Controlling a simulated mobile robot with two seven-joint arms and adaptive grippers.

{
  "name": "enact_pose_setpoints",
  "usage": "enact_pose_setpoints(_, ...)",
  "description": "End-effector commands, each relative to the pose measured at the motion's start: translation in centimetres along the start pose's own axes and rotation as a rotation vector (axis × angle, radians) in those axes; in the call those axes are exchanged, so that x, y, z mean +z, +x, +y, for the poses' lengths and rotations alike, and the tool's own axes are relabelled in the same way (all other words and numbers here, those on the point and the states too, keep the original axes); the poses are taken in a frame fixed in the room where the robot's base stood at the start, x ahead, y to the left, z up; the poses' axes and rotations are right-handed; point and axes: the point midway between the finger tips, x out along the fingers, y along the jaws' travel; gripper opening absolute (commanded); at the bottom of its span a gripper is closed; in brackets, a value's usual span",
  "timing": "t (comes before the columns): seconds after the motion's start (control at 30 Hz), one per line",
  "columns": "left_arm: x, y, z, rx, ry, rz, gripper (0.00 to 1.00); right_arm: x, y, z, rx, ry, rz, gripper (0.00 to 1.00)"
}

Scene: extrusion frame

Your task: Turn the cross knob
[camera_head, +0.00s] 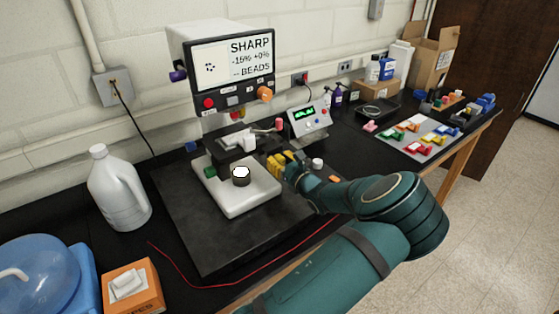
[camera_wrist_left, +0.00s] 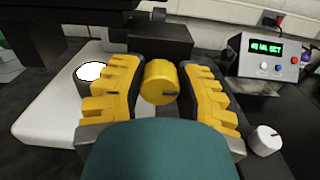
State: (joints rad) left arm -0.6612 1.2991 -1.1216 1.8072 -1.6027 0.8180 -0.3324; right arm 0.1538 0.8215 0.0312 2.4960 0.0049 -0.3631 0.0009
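A yellow round knob (camera_wrist_left: 160,82) with a dark line on its face sits between my left gripper's yellow fingers in the left wrist view; it looks like the cross knob. My left gripper (camera_wrist_left: 161,96) is open around it, one finger on each side. The fingers are very close to its sides, and I cannot tell whether either touches. In the head view, my left gripper (camera_head: 281,162) is at the right side of the device's white base (camera_head: 249,205), and I cannot make out the knob among its yellow fingers. My right gripper is not in view.
A light-coloured knob (camera_head: 317,163) stands close to the right of my gripper. A box with a green display (camera_head: 308,119) is behind it. The device's screen head (camera_head: 225,65) rises at the back left. A white jug (camera_head: 118,190) stands at the left.

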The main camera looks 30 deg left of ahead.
Motion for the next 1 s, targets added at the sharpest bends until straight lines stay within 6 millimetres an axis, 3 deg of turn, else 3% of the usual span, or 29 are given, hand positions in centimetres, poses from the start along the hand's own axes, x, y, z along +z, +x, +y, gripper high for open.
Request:
enact_pose_setpoints(0.17,0.0,0.0,0.0,0.001,-0.03,-0.001,0.0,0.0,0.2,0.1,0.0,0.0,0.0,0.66)
enact_pose_setpoints(0.5,-0.1,0.1,0.1,0.002,-0.298,-0.003,0.0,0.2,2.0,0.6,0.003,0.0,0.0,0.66)
enact_pose_setpoints(0.87,0.1,0.1,0.1,0.002,-0.323,-0.004,0.0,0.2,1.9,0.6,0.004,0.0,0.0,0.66)
enact_pose_setpoints(0.9,0.1,0.1,0.1,0.002,-0.323,-0.004,0.49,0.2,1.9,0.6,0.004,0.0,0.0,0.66)
enact_pose_setpoints(0.97,0.1,0.1,0.1,0.001,-0.323,-0.003,0.66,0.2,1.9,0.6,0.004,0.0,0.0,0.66)
enact_pose_setpoints(1.0,0.1,0.1,0.1,0.001,-0.323,-0.003,0.66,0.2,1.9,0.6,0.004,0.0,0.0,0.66)
